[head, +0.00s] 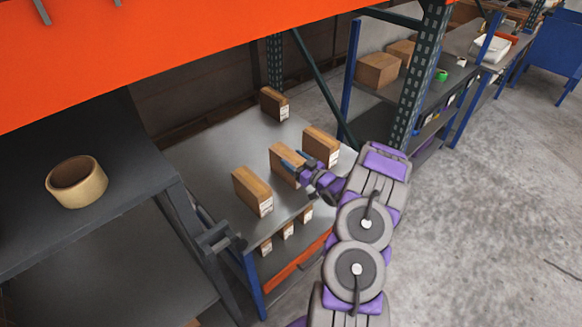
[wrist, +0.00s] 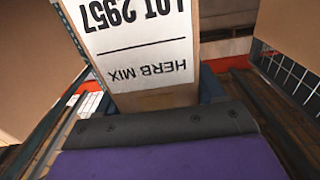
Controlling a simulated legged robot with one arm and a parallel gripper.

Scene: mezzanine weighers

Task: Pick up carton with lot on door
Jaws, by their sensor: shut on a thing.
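My gripper (head: 293,164) reaches from the right over a grey table and is shut on the middle brown carton (head: 280,154). In the wrist view the held carton (wrist: 150,99) stands between the blue fingers, and its white label, upside down in that view, reads "LOT 2957" and "HERB MIX". I cannot tell whether it is clear of the tabletop. Similar cartons stand to its left (head: 251,188), right (head: 321,144) and back (head: 273,103). Their labels are too small to read. I cannot make out a lot number on a door.
The grey tabletop (head: 205,150) has free room at its left and back. Small labelled boxes (head: 288,230) sit below its front edge. A tape roll (head: 76,185) lies on the dark left shelf. A perforated rack post (head: 417,80) rises right of the table, and an orange beam (head: 130,45) crosses above.

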